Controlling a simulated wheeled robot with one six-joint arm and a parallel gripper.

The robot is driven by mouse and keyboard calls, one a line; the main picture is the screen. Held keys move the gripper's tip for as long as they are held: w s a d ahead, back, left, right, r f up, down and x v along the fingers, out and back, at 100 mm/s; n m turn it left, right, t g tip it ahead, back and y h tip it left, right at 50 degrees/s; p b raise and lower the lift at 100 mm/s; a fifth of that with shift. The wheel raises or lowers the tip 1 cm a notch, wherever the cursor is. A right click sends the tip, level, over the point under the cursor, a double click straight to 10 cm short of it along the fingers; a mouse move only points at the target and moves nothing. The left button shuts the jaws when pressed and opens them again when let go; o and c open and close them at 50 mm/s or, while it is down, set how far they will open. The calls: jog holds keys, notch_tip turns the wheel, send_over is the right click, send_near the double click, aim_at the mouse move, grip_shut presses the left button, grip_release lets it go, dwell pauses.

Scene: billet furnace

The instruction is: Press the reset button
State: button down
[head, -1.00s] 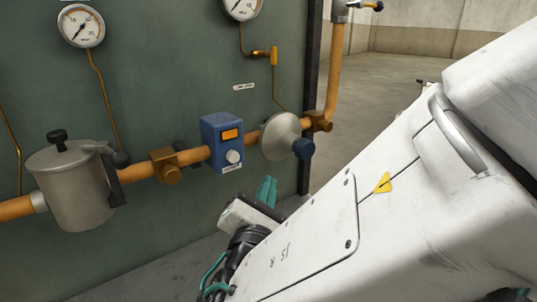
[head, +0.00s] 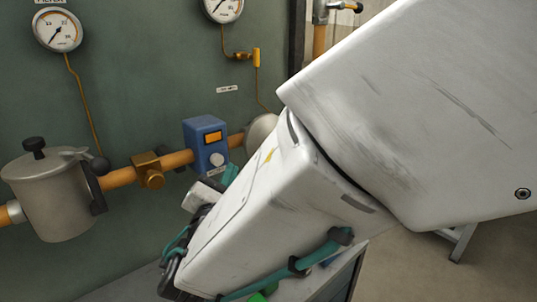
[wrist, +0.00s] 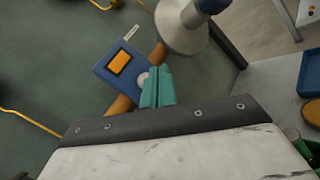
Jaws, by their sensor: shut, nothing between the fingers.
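The blue box (head: 207,145) with an orange display sits on the orange pipe. A round pale button (head: 217,159) is on its lower front, with a small label below it. In the wrist view the blue box (wrist: 121,68) is beyond my gripper, and the button (wrist: 143,79) shows partly beside the teal fingers. My gripper (wrist: 156,70) is shut and empty, its fingertips overlapping the button's right side in that view. In the head view the teal fingertips (head: 230,172) are just below and right of the button. I cannot tell whether they touch it.
A grey filter pot (head: 50,195) stands on the pipe at left, with a brass fitting (head: 149,170) between it and the box. A pale round disc (head: 262,131) is right of the box, partly hidden by my arm. Two gauges hang above.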

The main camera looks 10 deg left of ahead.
aim_at(224, 159)
jog(key=shift+w+a, duration=0.6)
jog(key=shift+a, duration=0.05)
jog(key=shift+a, duration=0.1)
dwell(1.6)
jog(key=shift+w+a, duration=0.25)
jog(key=shift+w+a, duration=0.35)
jog(key=shift+a, duration=0.05)
dwell(0.9)
jog(key=shift+s+d, duration=0.65)
jog(key=shift+d, duration=0.1)
jog(key=s+d, duration=0.3)
jog(key=shift+s+d, duration=0.1)
jog(key=shift+d, duration=0.3)
dwell(0.3)
